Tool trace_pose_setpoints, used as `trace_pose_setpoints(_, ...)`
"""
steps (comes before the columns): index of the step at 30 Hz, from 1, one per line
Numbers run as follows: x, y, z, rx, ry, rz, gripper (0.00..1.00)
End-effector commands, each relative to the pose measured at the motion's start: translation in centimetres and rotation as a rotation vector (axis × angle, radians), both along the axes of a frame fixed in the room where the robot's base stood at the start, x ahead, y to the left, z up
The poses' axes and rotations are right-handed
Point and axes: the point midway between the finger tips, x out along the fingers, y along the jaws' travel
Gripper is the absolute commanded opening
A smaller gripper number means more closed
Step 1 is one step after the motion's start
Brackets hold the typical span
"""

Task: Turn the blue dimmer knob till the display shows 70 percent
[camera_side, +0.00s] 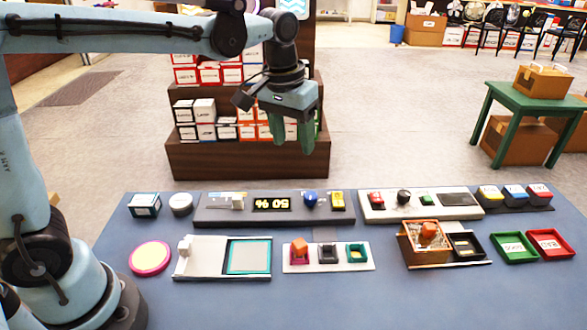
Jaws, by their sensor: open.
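The blue dimmer knob (310,200) sits on a dark grey panel at the back of the blue table. The yellow-lit display (272,204) is just left of the knob; its digits appear upside down and seem to read 50 percent. My gripper (293,143) has green fingers and hangs pointing down, well above the table and apart from the knob. It is open, with nothing visible between the fingers.
A white slider (238,201) and a yellow switch (337,200) flank the display and knob on the same panel. A light panel (420,213) with several controls adjoins on the right. Several blocks and trays, including a wooden box (408,253), fill the front row.

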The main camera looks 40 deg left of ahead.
Motion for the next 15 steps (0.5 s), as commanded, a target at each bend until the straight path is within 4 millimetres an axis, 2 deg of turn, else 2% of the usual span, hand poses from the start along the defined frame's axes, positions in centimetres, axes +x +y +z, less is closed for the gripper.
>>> trace_pose_setpoints(1, 1.0, -0.5, -0.3, 0.001, 0.029, 0.009, 0.57)
trace_pose_setpoints(6, 2.8, -1.6, -1.3, 0.008, 0.109, 0.037, 0.57)
trace_pose_setpoints(15, 3.6, -2.1, -2.6, 0.013, 0.148, 0.052, 0.57)
